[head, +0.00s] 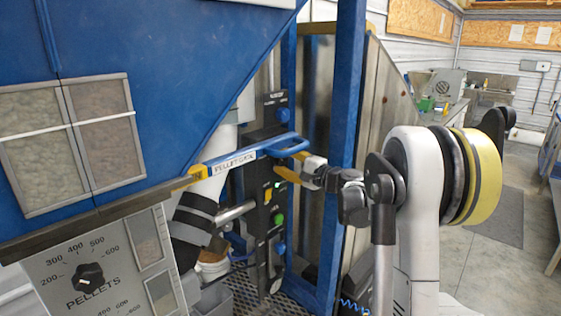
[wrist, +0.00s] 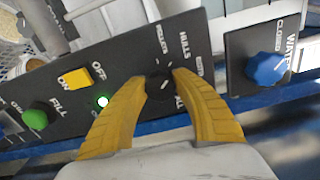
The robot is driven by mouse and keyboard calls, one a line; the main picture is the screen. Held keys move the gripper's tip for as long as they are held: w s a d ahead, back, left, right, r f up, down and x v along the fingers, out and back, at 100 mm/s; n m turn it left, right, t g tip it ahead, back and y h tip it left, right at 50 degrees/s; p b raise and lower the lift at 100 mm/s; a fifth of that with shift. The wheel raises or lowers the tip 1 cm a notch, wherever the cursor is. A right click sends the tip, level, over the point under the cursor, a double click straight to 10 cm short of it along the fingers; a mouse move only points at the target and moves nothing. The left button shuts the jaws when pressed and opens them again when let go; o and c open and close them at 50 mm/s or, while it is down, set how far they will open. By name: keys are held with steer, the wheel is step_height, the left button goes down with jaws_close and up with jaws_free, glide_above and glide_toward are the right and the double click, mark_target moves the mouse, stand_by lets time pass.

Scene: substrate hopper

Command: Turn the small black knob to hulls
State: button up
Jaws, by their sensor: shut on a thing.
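The small black knob (wrist: 158,82) sits on a black control panel (wrist: 122,62) in the wrist view. Lettering around it includes HULLS above and to its right; another label lies partly behind the fingers. A small white mark shows on the knob's face, but I cannot tell clearly which label it points to. My gripper (wrist: 161,90) has its yellow fingers shut on the knob, one on each side. In the head view my gripper (head: 277,170) reaches the upright panel (head: 258,225) from the right, and the knob cannot be made out there.
A yellow switch (wrist: 74,79), a lit green lamp (wrist: 102,101) and a green button (wrist: 35,118) lie left of the knob. A blue WATER knob (wrist: 267,69) is at right. In the head view, the blue PELLET GATE lever (head: 235,162) and a blue post (head: 347,110) stand close to my gripper.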

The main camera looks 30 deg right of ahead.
steer(key=o, duration=1.2)
steer(key=v, duration=1.2)
